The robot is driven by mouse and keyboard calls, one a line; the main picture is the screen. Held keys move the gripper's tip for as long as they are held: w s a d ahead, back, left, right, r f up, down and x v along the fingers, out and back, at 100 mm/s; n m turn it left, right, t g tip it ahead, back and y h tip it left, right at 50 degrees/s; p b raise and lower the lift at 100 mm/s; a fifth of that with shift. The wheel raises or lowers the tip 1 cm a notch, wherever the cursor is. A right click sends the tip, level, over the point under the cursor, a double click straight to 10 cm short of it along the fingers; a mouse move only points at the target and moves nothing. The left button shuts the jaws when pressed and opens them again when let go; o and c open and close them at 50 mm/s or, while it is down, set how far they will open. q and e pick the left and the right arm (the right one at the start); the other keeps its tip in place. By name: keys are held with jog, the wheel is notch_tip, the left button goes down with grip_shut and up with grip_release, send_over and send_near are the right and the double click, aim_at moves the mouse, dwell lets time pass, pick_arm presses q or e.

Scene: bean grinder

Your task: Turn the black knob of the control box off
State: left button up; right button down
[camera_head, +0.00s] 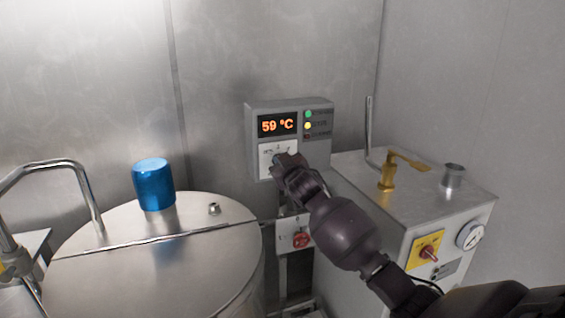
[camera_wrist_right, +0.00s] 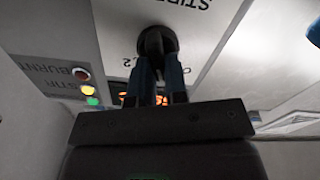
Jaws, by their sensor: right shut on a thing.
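The grey control box (camera_head: 289,105) is mounted on the back wall and shows "59 °C" in orange digits. Its black knob (camera_wrist_right: 156,41) sits on a white label plate (camera_head: 266,158) below the display. My right gripper (camera_wrist_right: 160,82) is at the knob, with its two fingers closed around the knob's grip in the right wrist view. In the head view my right gripper (camera_head: 288,163) covers the knob. The green lamp (camera_head: 308,114) and yellow lamp (camera_head: 308,125) are lit. The label's markings are only partly readable. My left gripper is not in view.
A steel drum (camera_head: 150,260) with a blue cap (camera_head: 154,184) stands at left. A steel cabinet (camera_head: 420,205) with a brass valve (camera_head: 388,172) stands at right. A red rotary switch (camera_head: 300,239) is below the control box, and a red-yellow switch (camera_head: 428,252) is on the cabinet.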

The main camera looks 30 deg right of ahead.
jog(key=n, duration=0.4)
jog(key=shift+a+f+n, duration=0.15)
jog(key=shift+n, duration=0.25)
dwell(0.4)
jog(key=c, duration=1.1)
grip_release()
jog(key=shift+c, duration=0.2)
jog(key=b+v, duration=0.1)
jog(key=v, duration=0.9)
jog(key=shift+s+b, duration=0.3)
jog(key=shift+s, duration=0.1)
